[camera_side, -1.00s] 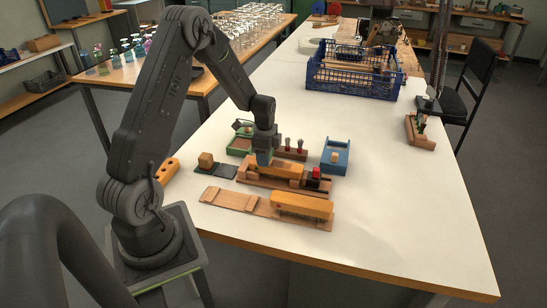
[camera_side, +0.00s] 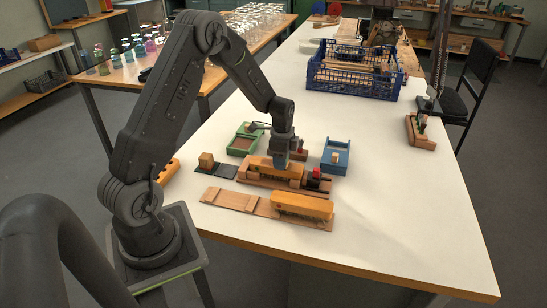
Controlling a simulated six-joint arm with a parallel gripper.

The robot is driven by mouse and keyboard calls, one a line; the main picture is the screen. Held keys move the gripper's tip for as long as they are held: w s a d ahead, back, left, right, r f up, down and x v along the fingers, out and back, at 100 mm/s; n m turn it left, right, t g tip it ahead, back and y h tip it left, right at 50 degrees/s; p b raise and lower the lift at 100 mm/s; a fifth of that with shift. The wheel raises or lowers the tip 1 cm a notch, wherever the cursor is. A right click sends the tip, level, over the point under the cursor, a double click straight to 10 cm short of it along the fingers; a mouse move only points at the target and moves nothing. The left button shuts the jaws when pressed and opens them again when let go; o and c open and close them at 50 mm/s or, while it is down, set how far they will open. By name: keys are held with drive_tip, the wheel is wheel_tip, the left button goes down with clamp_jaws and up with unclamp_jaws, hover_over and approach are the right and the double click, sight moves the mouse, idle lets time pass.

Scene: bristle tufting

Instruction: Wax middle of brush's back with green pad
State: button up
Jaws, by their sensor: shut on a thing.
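An orange brush back (camera_side: 262,164) lies lengthwise in a wooden holder behind the front board. My gripper (camera_side: 281,164) points down over the middle to right part of this brush back. It is shut, with its bluish tips at or just above the top surface; I cannot tell whether there is contact. The green pad between the jaws is too small and hidden to make out. The blue tray (camera_side: 336,157) at the right holds a small tan block.
A second orange brush (camera_side: 303,206) lies on a wooden board (camera_side: 232,199) in front. A dark clamp with a red top (camera_side: 315,176) sits at the holder's right end. A tan block (camera_side: 206,159) stands at the left.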

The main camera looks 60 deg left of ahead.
sight(293, 167)
drive_tip(key=shift+w+d, duration=1.3)
drive_tip(key=shift+d, duration=0.05)
wheel_tip(293, 167, up, 8)
drive_tip(key=shift+s+a, duration=0.1)
drive_tip(key=shift+a, duration=0.05)
